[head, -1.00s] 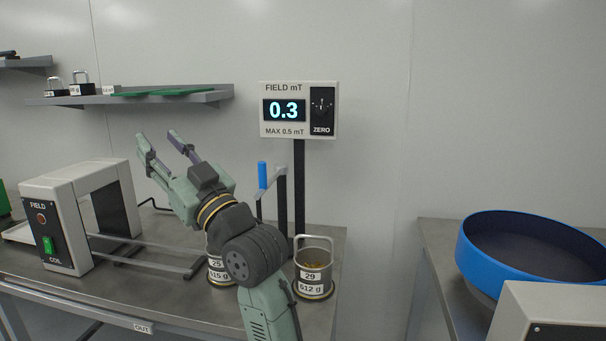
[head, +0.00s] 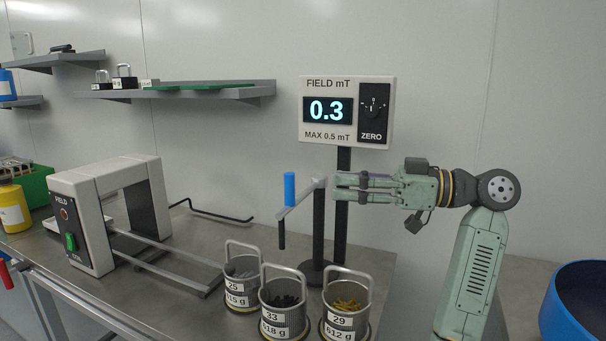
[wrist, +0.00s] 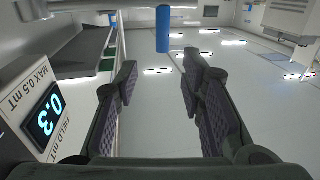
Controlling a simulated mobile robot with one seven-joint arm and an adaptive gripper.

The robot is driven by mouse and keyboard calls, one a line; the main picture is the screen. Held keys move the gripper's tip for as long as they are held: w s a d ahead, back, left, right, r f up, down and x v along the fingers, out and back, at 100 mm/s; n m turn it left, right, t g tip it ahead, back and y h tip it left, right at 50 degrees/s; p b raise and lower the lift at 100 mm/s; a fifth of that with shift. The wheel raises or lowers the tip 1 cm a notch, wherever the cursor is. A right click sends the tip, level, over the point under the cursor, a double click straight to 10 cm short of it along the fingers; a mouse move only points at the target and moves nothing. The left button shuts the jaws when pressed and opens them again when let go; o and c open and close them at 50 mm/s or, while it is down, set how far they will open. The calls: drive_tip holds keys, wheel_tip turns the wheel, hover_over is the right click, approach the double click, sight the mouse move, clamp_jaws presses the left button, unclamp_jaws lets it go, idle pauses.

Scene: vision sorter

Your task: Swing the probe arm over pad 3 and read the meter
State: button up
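The probe arm (head: 300,199) sits on a black post (head: 319,230), with a blue upright handle (head: 289,189) and a dark probe (head: 282,234) hanging down near the cans. The handle also shows in the wrist view (wrist: 163,30), ahead of the fingers. The field meter (head: 346,110) reads 0.3 and is marked MAX 0.5 mT; its display shows in the wrist view (wrist: 46,114). My gripper (head: 337,188) is right of the post, pointing left. Its fingers are apart with nothing between them. I see no pad numbers; cans cover the pads.
Cans labelled 25 (head: 242,283), 33 (head: 284,318) and 29 (head: 345,318) stand at the bench's right end, handles upright. The field coil (head: 80,225) with rails (head: 165,250) stands left. A shelf (head: 190,92) is on the wall. A blue round bin (head: 570,310) is at right.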

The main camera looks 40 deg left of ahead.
sight(289, 173)
drive_tip(key=p+x, duration=0.2)
drive_tip(key=x, duration=0.8)
drive_tip(key=shift+s+a, duration=0.2)
drive_tip(key=shift+s, duration=0.15)
clamp_jaws()
idle(0.3)
